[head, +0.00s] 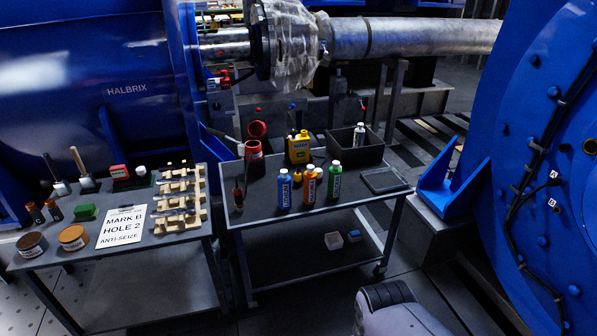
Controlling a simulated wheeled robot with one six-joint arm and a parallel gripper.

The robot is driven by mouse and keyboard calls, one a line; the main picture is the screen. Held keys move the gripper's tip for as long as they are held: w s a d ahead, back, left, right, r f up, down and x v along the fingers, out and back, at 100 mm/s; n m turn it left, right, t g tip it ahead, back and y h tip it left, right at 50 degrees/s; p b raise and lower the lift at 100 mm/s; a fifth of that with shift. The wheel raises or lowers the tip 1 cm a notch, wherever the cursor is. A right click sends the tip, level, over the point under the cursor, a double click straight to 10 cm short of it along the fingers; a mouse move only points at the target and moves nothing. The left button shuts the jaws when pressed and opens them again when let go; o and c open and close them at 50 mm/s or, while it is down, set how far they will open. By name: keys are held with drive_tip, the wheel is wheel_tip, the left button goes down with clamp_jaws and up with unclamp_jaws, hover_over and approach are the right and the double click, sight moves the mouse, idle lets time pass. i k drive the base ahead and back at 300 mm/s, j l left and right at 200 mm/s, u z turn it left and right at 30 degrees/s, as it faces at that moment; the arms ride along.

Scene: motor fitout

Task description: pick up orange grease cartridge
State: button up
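The orange grease cartridge (309,187) stands upright on the middle cart, near its front edge. It has a white label and a pale cap. A blue cartridge (284,191) stands just left of it and a green cartridge (335,181) just right of it, both upright. A small orange-capped item is partly hidden behind the orange cartridge. My gripper is not in view; only a grey-white part that looks like mine shows at the bottom edge, well below the cart top.
The left table carries a paper sign (122,226) and a wooden rack (180,200). Large blue machinery flanks both sides.

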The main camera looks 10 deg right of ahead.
sight(310, 175)
drive_tip(key=i+l, duration=0.2)
drive_tip(key=i, duration=0.3)
drive_tip(key=i+l+u, duration=0.15)
drive_tip(key=i, duration=0.4)
drive_tip(key=i+l, duration=0.3)
drive_tip(key=i, duration=0.2)
drive_tip(key=u, duration=0.05)
